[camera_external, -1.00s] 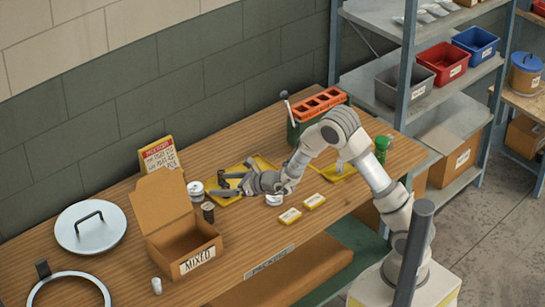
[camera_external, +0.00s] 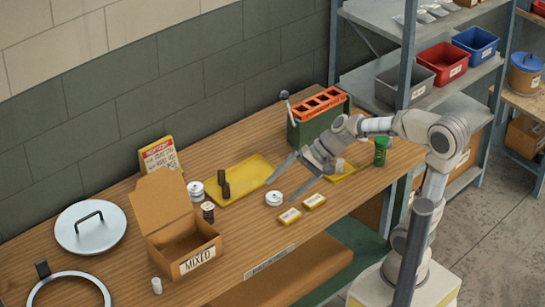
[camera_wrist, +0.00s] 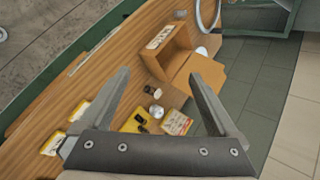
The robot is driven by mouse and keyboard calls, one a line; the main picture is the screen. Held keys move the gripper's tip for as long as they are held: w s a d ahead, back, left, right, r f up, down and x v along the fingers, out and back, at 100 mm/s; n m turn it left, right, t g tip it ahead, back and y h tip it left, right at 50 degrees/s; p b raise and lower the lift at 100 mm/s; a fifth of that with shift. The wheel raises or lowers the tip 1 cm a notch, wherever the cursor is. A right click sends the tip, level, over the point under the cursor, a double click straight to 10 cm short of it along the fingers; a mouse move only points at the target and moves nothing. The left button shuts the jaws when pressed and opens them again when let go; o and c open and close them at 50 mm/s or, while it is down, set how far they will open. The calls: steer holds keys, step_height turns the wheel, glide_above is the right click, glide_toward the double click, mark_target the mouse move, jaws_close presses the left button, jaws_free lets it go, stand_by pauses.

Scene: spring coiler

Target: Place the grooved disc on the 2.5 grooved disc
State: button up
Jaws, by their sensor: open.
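Two pale, round, disc-like pieces stand on the bench. One, seemingly stacked, is left of the yellow tray (camera_external: 196,189); the other is a low silver disc (camera_external: 274,198) right of the tray. I cannot read which is the 2.5 disc. My gripper (camera_external: 277,194) is open and empty, its fingers spread, and in the picture its tips frame the silver disc; its height above it is unclear. In the wrist view my open gripper (camera_wrist: 160,73) shows the left pale disc (camera_wrist: 156,112) between its fingers, at a distance. The silver disc seems hidden there.
The yellow tray (camera_external: 258,169) holds dark cylinders (camera_external: 225,188). Another dark cylinder (camera_external: 208,211) stands near the open MIXED box (camera_external: 183,246). A green-orange rack (camera_external: 319,112) and green jar (camera_external: 381,151) stand to the right.

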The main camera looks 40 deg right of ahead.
steer(key=s+d+n+h, duration=0.3)
steer(key=s+d+h, duration=0.1)
steer(key=d, duration=0.4)
steer(key=s+d+n+t+h, duration=0.1)
steer(key=s+d+n+h, duration=0.3)
steer(key=s+d, duration=0.3)
steer(key=shift+d, duration=0.65)
